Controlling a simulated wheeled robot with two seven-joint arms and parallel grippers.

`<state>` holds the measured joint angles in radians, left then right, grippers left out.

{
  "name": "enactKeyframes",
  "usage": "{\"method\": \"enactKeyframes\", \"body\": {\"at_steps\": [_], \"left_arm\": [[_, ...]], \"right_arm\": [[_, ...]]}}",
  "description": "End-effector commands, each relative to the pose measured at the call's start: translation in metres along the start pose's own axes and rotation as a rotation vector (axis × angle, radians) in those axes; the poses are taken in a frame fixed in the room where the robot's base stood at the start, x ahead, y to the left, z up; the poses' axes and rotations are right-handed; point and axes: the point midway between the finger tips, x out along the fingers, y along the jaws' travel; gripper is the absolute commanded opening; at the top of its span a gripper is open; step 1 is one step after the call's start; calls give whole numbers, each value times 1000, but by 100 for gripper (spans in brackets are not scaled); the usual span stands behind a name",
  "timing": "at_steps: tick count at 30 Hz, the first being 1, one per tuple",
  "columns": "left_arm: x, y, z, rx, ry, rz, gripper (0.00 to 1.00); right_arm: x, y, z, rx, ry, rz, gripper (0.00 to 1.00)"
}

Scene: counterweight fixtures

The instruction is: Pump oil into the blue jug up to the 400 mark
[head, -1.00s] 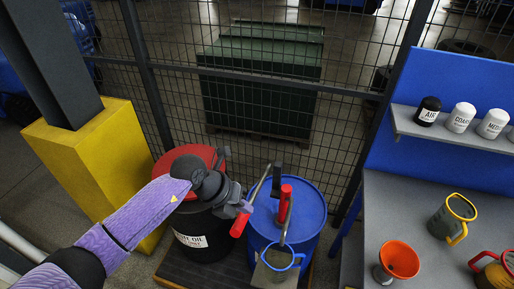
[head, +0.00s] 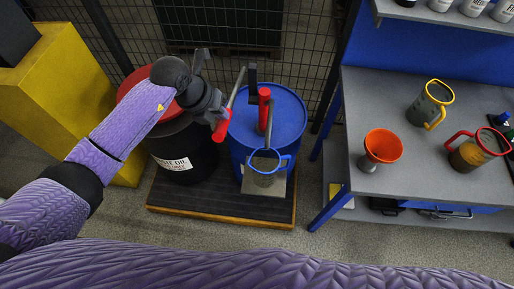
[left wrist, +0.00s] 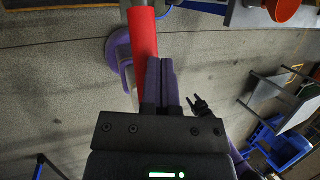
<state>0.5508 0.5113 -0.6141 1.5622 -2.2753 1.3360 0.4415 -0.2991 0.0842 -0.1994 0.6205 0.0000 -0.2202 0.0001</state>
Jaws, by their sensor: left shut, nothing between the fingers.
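The blue jug (head: 265,178), with blue rim and handle, stands upright on a small grey plate in front of the blue drum (head: 290,115). Its fill level and marks cannot be read. A pump with a red upright part (head: 264,97) rises from the drum, its pipe above the jug. Its lever ends in a red grip (head: 221,128), seen large in the left wrist view (left wrist: 143,45). My left gripper (left wrist: 161,65) is shut and empty, its fingers beside the red grip, not around it. A small dark pronged shape in the left wrist view may be my right gripper (left wrist: 201,105).
A black waste-oil drum (head: 183,160) with a red lid shares the dark pallet (head: 215,200). The grey bench (head: 370,90) at right holds an orange funnel (head: 383,146), a yellow-rimmed jug (head: 428,103) and a red-rimmed jug (head: 475,152). Wire fencing stands behind; a yellow post base (head: 50,90) is left.

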Motion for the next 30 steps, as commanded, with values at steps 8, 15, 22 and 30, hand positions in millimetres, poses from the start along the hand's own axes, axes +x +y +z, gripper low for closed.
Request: {"method": "enactKeyframes", "body": {"at_steps": [8, 15, 22, 30], "left_arm": [[0, 0, 0, 0, 0, 0, 0], [29, 10, -10, -1, 0, 0, 0], [59, 20, -19, 0, 1, 0, 0], [93, 32, -30, -1, 1, 0, 0]], "right_arm": [[0, -5, -1, 3, 1, -8, 50], [27, -6, 2, 3, -1, -8, 50], [54, -6, 6, 2, -3, -8, 50], [84, -3, 11, -4, -9, -3, 50]]}}
